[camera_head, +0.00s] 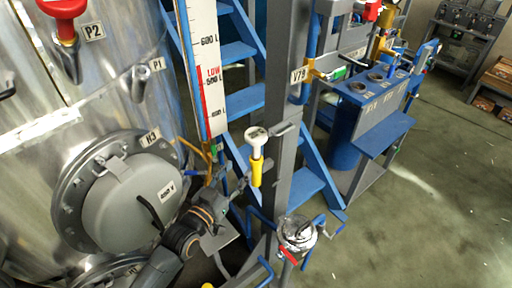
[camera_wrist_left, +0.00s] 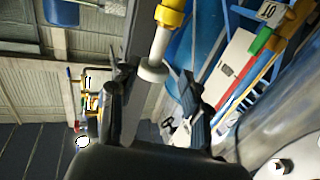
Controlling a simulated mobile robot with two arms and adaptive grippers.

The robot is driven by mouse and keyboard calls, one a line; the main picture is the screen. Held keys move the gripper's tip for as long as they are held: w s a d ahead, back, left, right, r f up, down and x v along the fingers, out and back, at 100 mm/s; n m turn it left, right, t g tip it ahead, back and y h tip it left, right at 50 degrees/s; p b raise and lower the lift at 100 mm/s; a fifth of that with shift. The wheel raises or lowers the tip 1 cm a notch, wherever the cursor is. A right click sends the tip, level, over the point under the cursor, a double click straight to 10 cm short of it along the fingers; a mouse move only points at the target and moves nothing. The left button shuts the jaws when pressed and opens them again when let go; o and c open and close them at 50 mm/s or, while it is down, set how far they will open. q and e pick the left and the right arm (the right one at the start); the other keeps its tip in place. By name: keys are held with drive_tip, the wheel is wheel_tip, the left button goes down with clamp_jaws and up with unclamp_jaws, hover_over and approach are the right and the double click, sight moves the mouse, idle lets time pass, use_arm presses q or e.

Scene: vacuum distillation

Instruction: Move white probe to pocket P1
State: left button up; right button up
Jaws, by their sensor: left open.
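The white probe (camera_head: 256,134), with a white head and a yellow lower part, stands roughly upright in front of the grey column in the head view. In the left wrist view its yellow and white shaft (camera_wrist_left: 162,40) reaches down between the fingers in the picture. My left gripper (camera_head: 244,184) is open beside the probe's lower part; its fingers also show in the left wrist view (camera_wrist_left: 155,98). I cannot tell whether they touch it. Pocket P1 (camera_head: 139,84) is a short metal tube on the steel vessel at upper left. My right gripper is not in view.
A red-topped probe (camera_head: 65,28) sits in pocket P2. A level gauge (camera_head: 211,75) and blue stairs (camera_head: 237,99) stand behind my left arm. A grey column (camera_head: 286,80) rises close to the probe. Open floor (camera_head: 430,200) lies at right.

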sight(254, 149)
use_arm(q)
drive_tip(key=b+x, duration=0.3)
drive_tip(key=x, duration=0.4)
drive_tip(key=shift+w+d+f+b, duration=0.1)
drive_tip(key=shift+w+d+b, duration=0.1)
drive_tip(key=shift+w+b, duration=0.2)
drive_tip(key=shift+x, duration=0.95)
clamp_jaws()
drive_tip(key=shift+r, duration=0.3)
drive_tip(key=shift+r+p, duration=2)
drive_tip(key=shift+r, duration=0.35)
